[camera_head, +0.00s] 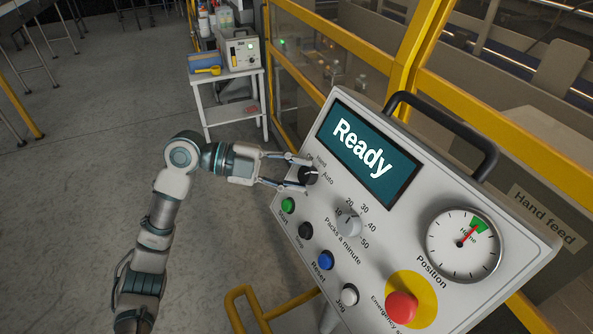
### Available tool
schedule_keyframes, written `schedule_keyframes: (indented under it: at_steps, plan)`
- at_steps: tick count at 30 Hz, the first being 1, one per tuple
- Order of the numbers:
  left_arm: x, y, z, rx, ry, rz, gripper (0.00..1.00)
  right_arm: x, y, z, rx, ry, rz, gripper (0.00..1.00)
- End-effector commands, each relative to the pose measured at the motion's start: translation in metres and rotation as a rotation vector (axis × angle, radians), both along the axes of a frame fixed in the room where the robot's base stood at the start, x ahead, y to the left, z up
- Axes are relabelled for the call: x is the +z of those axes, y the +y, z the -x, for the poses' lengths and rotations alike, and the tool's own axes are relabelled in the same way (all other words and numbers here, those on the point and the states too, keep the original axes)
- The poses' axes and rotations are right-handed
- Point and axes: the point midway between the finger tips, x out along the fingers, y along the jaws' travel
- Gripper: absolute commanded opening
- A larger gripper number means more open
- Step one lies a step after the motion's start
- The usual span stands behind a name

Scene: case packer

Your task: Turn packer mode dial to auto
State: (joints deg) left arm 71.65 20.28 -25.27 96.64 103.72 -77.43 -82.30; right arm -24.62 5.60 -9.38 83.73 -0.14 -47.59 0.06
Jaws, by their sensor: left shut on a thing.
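The packer's control panel (393,262) fills the right half of the head view. Its mode dial (308,175) is a black knob at the panel's left side, with the labels "Off", "Hand" and "Auto" around it. My left gripper (305,173) comes in from the left and is shut on the mode dial, a finger at its upper and lower sides. The fingers partly hide the dial, and I cannot tell which label its pointer faces. The screen (367,153) reads "Ready". My right gripper is not in view.
Close below the dial are a green start button (288,205), a black button (305,230), a blue reset button (325,260) and a speed knob (348,225). A red emergency stop (401,306) is lower right. A yellow guard frame (415,50) stands behind the panel.

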Motion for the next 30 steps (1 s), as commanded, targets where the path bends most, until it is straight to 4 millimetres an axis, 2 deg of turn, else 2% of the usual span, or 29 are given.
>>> schedule_keyframes:
  at_steps: [14,29,30]
  plan:
    - [0.0,-0.001,0.0,-0.105,-0.151,-0.096,0.05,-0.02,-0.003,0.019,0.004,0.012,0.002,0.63]
    - [-0.002,-0.001,0.0,-0.115,-0.163,-0.105,0.05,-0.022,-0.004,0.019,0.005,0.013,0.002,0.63]
    - [-0.002,-0.001,0.0,-0.115,-0.163,-0.105,0.47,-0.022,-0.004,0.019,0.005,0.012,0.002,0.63]
